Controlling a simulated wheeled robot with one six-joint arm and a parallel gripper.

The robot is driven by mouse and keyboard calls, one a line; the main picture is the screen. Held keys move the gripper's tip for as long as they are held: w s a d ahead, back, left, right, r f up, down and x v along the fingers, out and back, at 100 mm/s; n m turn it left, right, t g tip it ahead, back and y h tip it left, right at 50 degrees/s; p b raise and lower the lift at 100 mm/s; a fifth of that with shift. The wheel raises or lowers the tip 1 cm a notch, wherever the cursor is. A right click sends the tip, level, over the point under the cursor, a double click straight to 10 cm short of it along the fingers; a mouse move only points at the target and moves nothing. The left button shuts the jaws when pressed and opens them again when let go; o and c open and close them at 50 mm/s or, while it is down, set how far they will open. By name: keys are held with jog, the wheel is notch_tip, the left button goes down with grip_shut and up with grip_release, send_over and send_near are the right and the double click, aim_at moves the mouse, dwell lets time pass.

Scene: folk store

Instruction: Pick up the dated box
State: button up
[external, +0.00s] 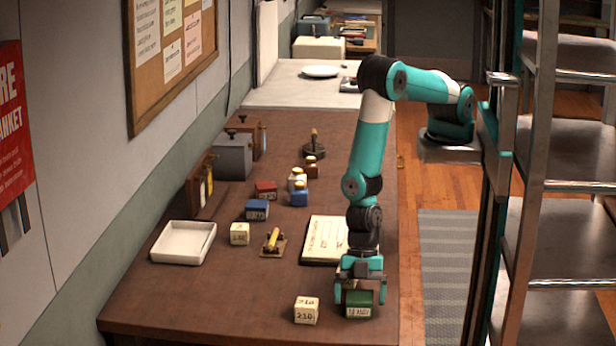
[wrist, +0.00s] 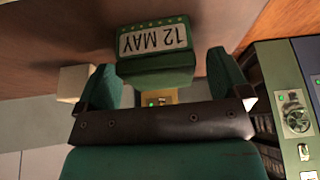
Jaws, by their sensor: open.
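The dated box is a green block (external: 358,304) with a pale label, near the front right edge of the brown table. In the wrist view the green box (wrist: 155,68) shows its label, which reads "12 MAY" upside down. My gripper (external: 360,291) points down over the green box with its jaws open. In the wrist view the fingers of my gripper (wrist: 160,78) stand one on each side of the box. I cannot tell whether either finger touches it. The box rests on the table.
A cream box (external: 306,311) with dark figures stands close to the left of the green box. Behind are a clipboard (external: 322,240), a small wooden piece with a yellow bar (external: 273,241), another cream box (external: 239,233) and a white tray (external: 183,243). Metal shelving (external: 566,200) stands right.

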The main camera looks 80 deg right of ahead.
jog(key=shift+a+f, duration=0.25)
jog(key=shift+f, duration=0.35)
jog(key=c, duration=1)
jog(key=shift+r, duration=0.1)
